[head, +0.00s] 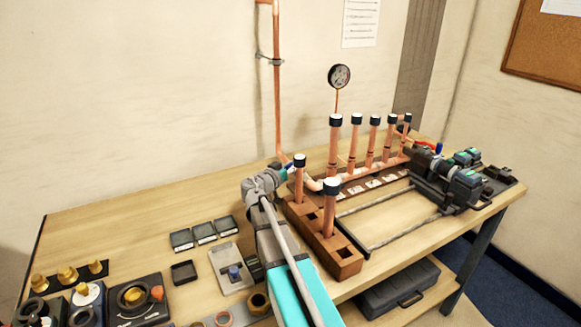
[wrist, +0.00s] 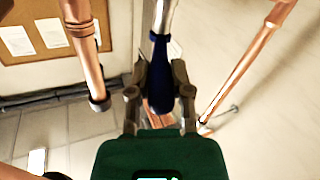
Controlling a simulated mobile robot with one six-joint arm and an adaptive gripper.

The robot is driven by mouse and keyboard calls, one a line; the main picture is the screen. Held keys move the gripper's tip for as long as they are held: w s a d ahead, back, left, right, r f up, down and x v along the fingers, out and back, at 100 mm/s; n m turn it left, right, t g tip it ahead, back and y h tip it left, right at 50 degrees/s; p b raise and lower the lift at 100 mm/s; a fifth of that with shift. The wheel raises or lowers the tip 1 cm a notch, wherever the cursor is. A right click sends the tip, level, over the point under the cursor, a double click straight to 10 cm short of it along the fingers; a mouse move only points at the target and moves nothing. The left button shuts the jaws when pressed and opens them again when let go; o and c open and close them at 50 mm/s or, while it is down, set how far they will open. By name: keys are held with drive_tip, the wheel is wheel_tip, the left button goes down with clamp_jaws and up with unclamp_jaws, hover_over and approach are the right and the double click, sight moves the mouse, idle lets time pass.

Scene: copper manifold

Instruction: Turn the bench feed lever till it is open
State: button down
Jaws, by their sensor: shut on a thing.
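The bench feed lever (wrist: 159,70) has a dark blue grip and a pale metal shank that runs up out of the wrist view. My gripper (wrist: 160,90) has one finger on each side of the blue grip and is shut on it. In the head view my gripper (head: 284,173) is at the left end of the copper manifold (head: 345,180), beside the vertical feed pipe's foot. A small blue part of the lever (head: 289,167) shows there; my gripper hides the rest, and the valve body cannot be made out.
Capped copper tubes stand close by in a wooden block (head: 335,258). A vertical copper pipe (head: 277,100) runs up the wall behind. A pressure gauge (head: 339,76) and a red-handled valve (head: 428,145) are farther right. The bench (head: 120,215) is clear at back left.

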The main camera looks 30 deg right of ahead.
drive_tip(key=shift+d, duration=0.1)
drive_tip(key=c, duration=0.5)
unclamp_jaws()
drive_tip(key=shift+c, duration=0.2)
drive_tip(key=shift+s+a, duration=0.1)
drive_tip(key=shift+a, duration=0.1)
drive_tip(key=v, duration=1.1)
drive_tip(key=shift+a, duration=0.3)
drive_tip(key=shift+c, duration=0.2)
